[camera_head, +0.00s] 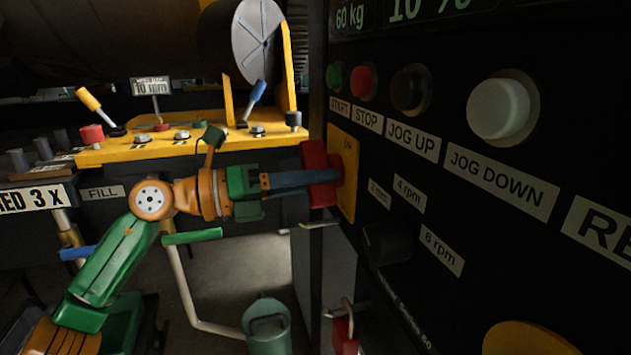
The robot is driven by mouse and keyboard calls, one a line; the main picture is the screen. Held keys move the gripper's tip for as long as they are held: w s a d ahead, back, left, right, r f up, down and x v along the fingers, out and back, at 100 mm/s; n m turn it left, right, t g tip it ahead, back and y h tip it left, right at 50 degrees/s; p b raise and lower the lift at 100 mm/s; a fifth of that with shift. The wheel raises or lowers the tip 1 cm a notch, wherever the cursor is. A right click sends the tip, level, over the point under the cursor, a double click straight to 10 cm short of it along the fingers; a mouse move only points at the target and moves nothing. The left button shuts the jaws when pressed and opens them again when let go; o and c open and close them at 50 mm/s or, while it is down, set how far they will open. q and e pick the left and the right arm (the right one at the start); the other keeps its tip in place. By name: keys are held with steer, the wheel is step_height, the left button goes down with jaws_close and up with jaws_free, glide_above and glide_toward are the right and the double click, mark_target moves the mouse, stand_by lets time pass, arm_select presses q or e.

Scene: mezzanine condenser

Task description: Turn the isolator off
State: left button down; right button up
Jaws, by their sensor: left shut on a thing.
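The isolator has a red handle (320,173) on a yellow plate (344,172), fixed to the dark control panel at the right. The marking "ON" is faintly readable near the plate's top. My left gripper (300,180) reaches in from the left, and its dark fingers are shut on the red handle. The fingers partly cover the handle, so its exact angle is hard to tell. My right gripper is not in view.
The panel carries a green start button (335,76), a red stop button (364,82) and a large white jog-down button (503,109). A speed knob (387,242) sits below the isolator. A red padlock (345,335) hangs lower. A yellow console with levers stands behind my arm.

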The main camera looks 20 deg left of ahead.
arm_select(q)
steer(key=shift+r, duration=0.15)
steer(key=c, duration=0.6)
jaws_free()
steer(key=shift+w, duration=0.1)
steer(key=shift+c, duration=0.2)
steer(key=b+v, duration=0.3)
steer(key=v, duration=0.4)
